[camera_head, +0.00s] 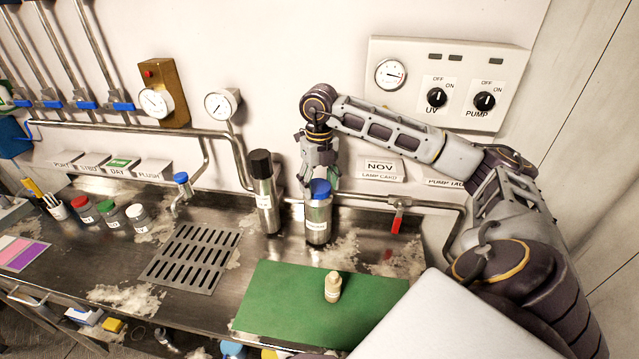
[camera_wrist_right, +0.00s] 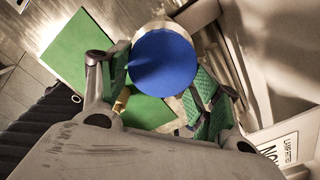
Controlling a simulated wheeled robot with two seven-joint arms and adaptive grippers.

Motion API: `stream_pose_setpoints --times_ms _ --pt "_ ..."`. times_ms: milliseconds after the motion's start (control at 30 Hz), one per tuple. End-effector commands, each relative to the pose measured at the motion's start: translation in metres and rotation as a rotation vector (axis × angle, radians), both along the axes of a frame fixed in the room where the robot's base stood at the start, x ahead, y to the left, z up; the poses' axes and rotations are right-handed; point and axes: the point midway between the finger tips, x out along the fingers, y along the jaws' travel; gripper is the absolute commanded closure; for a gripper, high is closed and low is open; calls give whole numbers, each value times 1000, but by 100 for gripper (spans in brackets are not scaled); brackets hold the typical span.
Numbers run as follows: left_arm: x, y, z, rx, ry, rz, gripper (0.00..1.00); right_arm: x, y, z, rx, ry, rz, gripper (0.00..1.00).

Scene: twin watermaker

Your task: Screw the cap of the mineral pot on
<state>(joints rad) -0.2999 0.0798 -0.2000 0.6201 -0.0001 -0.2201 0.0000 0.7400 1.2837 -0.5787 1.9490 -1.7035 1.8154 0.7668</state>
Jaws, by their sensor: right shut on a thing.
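The mineral pot (camera_head: 318,224) is a steel cylinder with a small pale label, standing upright on the steel counter behind the green mat. Its blue cap (camera_head: 320,188) sits at the pot's top; I cannot tell how far it is threaded. My right gripper (camera_head: 321,178) reaches down from above with its fingers around the cap, shut on it. In the right wrist view the round blue cap (camera_wrist_right: 163,63) lies between the green-padded fingers (camera_wrist_right: 160,90). The gripper hides part of the cap's edge. My left gripper is not in view.
A tall black-topped steel bottle (camera_head: 265,195) stands close left of the pot. A small beige bottle (camera_head: 333,287) stands on the green mat (camera_head: 280,300). A drain grate (camera_head: 192,258) and several small jars lie left. A red-handled valve (camera_head: 397,220) is at the right.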

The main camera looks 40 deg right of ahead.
Motion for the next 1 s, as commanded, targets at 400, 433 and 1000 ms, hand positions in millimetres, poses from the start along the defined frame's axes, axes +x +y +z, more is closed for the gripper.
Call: stream_pose_setpoints --times_ms 400,433,1000 --pt "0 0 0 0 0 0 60 0 0 0 0 -1 1 11" --pt "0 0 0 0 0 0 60 0 0 0 0 0 1 11" --pt "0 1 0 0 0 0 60 1 1 30 1 -3 3 11"
